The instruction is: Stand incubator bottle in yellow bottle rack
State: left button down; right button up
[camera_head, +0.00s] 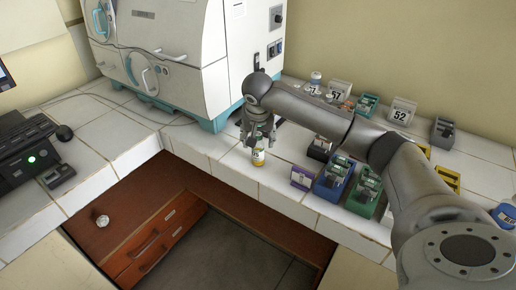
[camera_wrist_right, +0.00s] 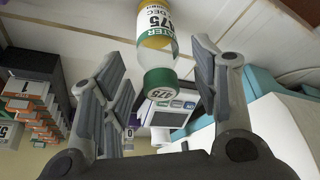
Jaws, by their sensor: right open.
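A small bottle (camera_head: 258,158) with a yellow label stands upright on the white tiled counter, near its front edge. My right gripper (camera_head: 258,134) is just above the bottle, pointing down. In the wrist view its fingers (camera_wrist_right: 160,55) are spread apart on either side of the bottle, with visible gaps. Two yellow holders, one at the right (camera_head: 447,179), are partly hidden behind my right arm; I cannot tell which is the bottle rack. My left gripper is out of view.
A white and teal incubator (camera_head: 165,50) stands behind the gripper. A purple box (camera_head: 301,178), blue rack (camera_head: 332,181) and green rack (camera_head: 364,195) stand right of the bottle. The counter has an open corner above brown drawers (camera_head: 160,240).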

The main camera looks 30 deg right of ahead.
jog(key=shift+w+f, duration=0.1)
jog(key=shift+f, duration=0.1)
jog(key=c, duration=1.1)
jog(key=shift+r, duration=0.1)
grip_shut()
